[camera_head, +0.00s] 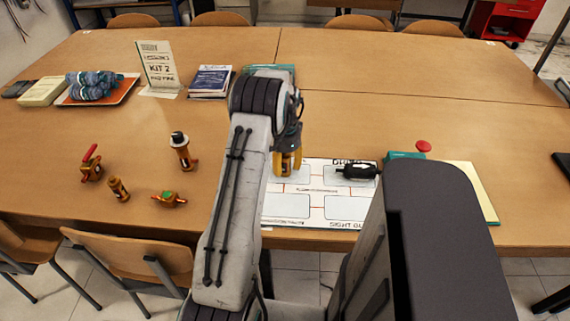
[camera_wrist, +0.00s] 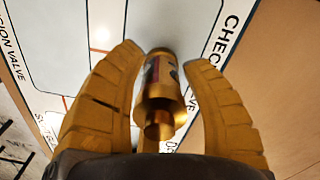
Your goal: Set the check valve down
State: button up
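My gripper (camera_head: 287,172) is low over the left part of a white board (camera_head: 303,206) with outlined cells. In the wrist view, its two yellow ridged fingers (camera_wrist: 164,62) lie on either side of a brass cylindrical check valve (camera_wrist: 160,92) and appear closed on it. The valve has a dark and pale label band and a narrower brass end towards the camera. Behind it, the white board (camera_wrist: 60,40) shows lettering starting "CHEC" along its right edge. Whether the valve touches the board cannot be told. In the head view, the valve is mostly hidden by the fingers.
A black fitting with a white arrow (camera_head: 358,171) lies on the board's upper right cell. Several brass fittings, including a black-topped one (camera_head: 183,151), stand on the left table. Books (camera_head: 210,81) and an orange tray (camera_head: 118,95) are farther back.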

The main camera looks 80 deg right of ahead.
jog(key=shift+o, duration=0.9)
